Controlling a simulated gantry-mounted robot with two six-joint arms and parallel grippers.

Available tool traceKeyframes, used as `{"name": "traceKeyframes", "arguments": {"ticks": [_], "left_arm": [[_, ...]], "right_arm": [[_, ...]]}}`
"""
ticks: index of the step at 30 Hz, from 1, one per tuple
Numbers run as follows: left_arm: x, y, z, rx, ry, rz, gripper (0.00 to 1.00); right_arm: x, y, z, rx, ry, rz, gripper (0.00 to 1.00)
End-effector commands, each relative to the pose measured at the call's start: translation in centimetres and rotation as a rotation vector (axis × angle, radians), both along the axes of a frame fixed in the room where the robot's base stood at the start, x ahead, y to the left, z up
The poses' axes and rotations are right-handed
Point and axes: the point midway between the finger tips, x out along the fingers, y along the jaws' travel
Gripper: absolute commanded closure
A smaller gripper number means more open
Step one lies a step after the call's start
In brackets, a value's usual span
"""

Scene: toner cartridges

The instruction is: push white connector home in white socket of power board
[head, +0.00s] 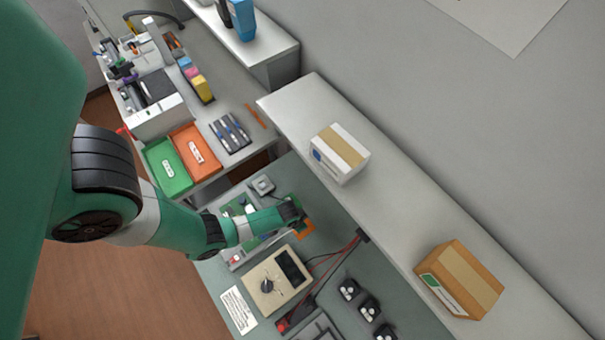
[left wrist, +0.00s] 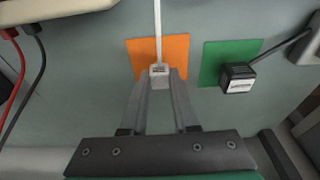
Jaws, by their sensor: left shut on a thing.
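The white connector (left wrist: 159,70) shows in the left wrist view with its white cable (left wrist: 158,25) running away to the top. My left gripper (left wrist: 160,80) is shut on it, over an orange square (left wrist: 178,50) on the bench. I cannot tell its height above the square. In the head view my left gripper (head: 294,217) is at the orange square (head: 304,229), and the connector is hidden there. A green board (head: 228,211), probably the power board, lies partly under my left arm. Its white socket cannot be made out. My right gripper is not in view.
A beige meter (head: 277,279) with red and black leads stands close by. A shelf with a white box (head: 338,153) and a brown box (head: 459,279) runs along the bench.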

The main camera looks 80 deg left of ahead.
Motion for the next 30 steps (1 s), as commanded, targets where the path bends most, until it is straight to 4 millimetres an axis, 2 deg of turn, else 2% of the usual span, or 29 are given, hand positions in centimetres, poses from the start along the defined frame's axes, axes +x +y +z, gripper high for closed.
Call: {"name": "traceKeyframes", "arguments": {"ticks": [30], "left_arm": [[0.0,0.0,1.8,0.000,0.000,0.000,1.00]], "right_arm": [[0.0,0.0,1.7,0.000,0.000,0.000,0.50]]}}
